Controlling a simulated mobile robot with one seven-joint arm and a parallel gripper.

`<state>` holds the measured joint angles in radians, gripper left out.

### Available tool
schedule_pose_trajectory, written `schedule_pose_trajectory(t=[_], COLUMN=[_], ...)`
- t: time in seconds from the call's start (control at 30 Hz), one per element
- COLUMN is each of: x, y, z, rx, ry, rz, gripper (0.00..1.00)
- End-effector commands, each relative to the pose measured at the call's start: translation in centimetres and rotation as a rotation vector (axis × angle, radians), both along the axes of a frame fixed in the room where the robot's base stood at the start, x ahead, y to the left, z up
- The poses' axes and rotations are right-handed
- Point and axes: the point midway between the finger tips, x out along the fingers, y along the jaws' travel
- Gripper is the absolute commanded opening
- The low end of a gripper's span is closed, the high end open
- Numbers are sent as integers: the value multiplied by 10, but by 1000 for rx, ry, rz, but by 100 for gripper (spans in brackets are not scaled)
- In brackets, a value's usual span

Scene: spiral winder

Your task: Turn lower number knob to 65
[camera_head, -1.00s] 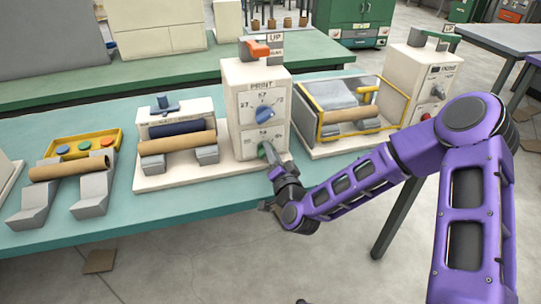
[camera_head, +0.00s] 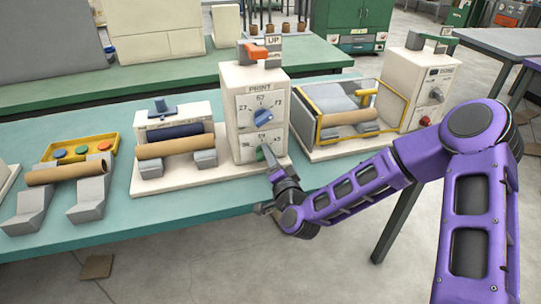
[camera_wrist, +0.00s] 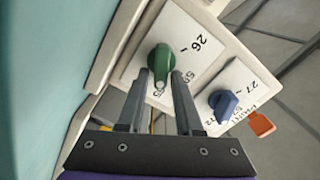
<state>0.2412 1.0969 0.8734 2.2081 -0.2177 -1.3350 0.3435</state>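The lower number knob is green. In the wrist view the knob (camera_wrist: 160,62) sits on a white dial plate (camera_wrist: 195,58), with its long axis roughly along my fingers. A 26 is readable; the numbers nearer my fingers are partly hidden and small. My gripper (camera_wrist: 160,76) has one finger on each side of the knob, seemingly with narrow gaps, so it looks open around it. In the head view my gripper (camera_head: 272,172) reaches the knob (camera_head: 262,153) from the front. Its exact pointer reading is unclear.
A blue upper knob (camera_head: 263,115) sits above on the white control box (camera_head: 236,130), and also shows close to the right finger in the wrist view (camera_wrist: 222,104). An orange lever (camera_head: 257,50) tops the box. A roll unit (camera_head: 180,150) and a yellow-framed guard (camera_head: 335,135) flank it.

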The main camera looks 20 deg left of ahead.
Motion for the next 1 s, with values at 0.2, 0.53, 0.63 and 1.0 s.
schedule_pose_trajectory(t=[0.2,0.53,0.63,1.0], x=[0,-14,-30,-103], y=[0,-9,-19,-63], z=[0,1,0,7], rx=[-1,-3,-4,-1], ry=[-2,-2,0,2], rz=[0,0,0,-1], gripper=[50,50,50,50])
